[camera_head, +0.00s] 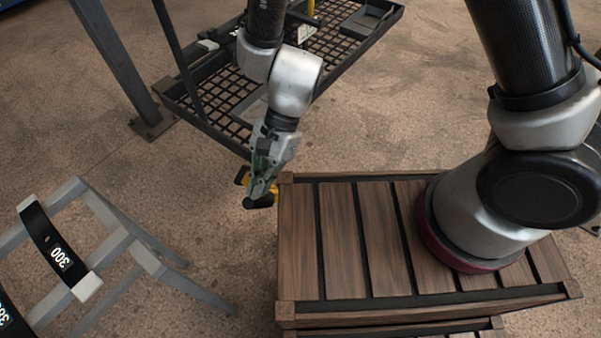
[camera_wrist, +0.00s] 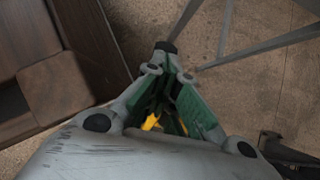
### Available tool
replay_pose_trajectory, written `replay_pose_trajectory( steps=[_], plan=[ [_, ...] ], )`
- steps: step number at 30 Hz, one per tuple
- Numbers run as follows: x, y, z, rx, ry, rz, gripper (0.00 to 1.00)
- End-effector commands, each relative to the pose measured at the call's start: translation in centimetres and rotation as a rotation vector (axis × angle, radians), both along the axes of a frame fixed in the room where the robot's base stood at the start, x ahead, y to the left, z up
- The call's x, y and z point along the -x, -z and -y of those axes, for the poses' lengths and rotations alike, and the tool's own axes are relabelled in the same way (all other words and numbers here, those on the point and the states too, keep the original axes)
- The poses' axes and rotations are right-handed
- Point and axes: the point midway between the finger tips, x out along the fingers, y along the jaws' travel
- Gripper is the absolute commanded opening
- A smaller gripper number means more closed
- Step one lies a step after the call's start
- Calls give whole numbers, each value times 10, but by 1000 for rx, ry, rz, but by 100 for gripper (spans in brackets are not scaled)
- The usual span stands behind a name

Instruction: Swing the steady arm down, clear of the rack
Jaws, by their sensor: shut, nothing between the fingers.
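My gripper (camera_head: 263,184) points down just left of the slatted wooden crate's back left corner in the head view. Its fingers, with green inner pads, come together at their tips in the wrist view (camera_wrist: 168,70). A yellow and black part (camera_head: 262,202) shows at the fingertips; I cannot tell what it belongs to. A bit of yellow (camera_wrist: 151,122) also shows deep between the fingers in the wrist view. A grey rack frame (camera_head: 122,240) stands at the left with black bands, one marked 300. I cannot single out the steady arm with certainty.
The slatted wooden crate (camera_head: 340,240) fills the lower middle, with my arm's base on its right. A black mesh-floored frame (camera_head: 222,90) and a grey post (camera_head: 118,62) stand behind. Bare floor (camera_head: 195,178) lies between the grey frame and the crate.

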Motion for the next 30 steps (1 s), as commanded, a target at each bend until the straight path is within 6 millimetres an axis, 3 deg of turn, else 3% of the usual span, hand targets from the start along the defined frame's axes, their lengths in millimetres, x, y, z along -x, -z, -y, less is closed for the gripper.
replay_pose_trajectory(
  steps=[21,30],
  plan=[
    [22,0,-18,0,1,1,0],
    [8,0,-6,1,3,-1,0]
  ],
)
